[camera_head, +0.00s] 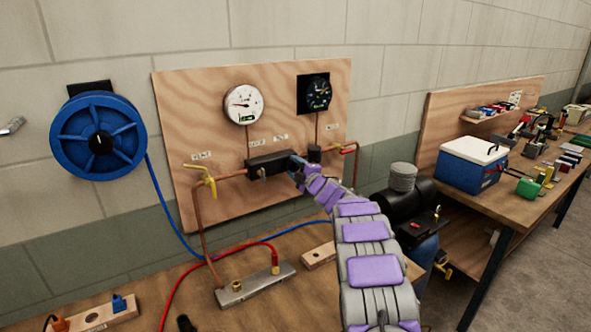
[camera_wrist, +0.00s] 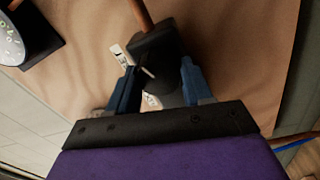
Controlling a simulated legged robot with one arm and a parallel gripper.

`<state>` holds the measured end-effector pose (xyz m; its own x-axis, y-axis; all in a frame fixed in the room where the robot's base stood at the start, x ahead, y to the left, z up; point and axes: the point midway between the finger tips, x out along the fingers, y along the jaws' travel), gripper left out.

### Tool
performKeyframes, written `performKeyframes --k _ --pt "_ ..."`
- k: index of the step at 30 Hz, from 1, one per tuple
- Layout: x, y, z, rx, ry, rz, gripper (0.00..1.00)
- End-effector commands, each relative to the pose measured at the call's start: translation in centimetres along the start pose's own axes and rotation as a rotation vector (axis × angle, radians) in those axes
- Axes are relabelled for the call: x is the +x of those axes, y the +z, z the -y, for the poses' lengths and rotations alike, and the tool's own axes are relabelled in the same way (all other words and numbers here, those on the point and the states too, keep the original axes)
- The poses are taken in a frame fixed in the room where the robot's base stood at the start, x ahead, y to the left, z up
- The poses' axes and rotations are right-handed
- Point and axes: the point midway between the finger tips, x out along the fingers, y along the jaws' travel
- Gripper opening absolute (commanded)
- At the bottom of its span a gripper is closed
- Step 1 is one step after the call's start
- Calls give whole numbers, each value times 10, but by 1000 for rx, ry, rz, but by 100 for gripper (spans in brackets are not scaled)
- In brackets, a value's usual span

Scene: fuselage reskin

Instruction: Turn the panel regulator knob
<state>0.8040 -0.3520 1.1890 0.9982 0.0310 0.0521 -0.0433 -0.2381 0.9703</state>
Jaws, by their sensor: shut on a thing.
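The regulator knob (camera_wrist: 168,92) is a dark round piece in the wrist view, below a black regulator body (camera_wrist: 152,45). My gripper's blue fingers (camera_wrist: 158,84) stand on either side of it, shut on it. In the head view my gripper (camera_head: 297,166) reaches the wooden panel (camera_head: 220,130) near the right end of the black block (camera_head: 268,163). There the knob is hidden by my gripper and arm, and its angle cannot be told. A black fitting (camera_head: 314,152) sits just right of my gripper, below the dark gauge (camera_head: 317,94).
A blue hose reel (camera_head: 98,138) hangs left. Red and blue hoses cross the bench below. A black tank (camera_head: 395,207) stands right.

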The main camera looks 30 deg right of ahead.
Motion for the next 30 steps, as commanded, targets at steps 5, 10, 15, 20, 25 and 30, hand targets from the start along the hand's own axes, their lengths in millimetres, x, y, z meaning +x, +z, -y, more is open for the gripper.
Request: performKeyframes --k 5,10,15,20,25,30 --pt "0 1 6 3 -9 2 59" --pt "0 1 4 2 -6 1 75" --pt "0 0 3 2 -4 0 75" --pt "-2 0 2 2 -4 0 75" --pt "-15 1 2 4 -5 0 75" --pt "-36 2 2 5 -5 4 75"
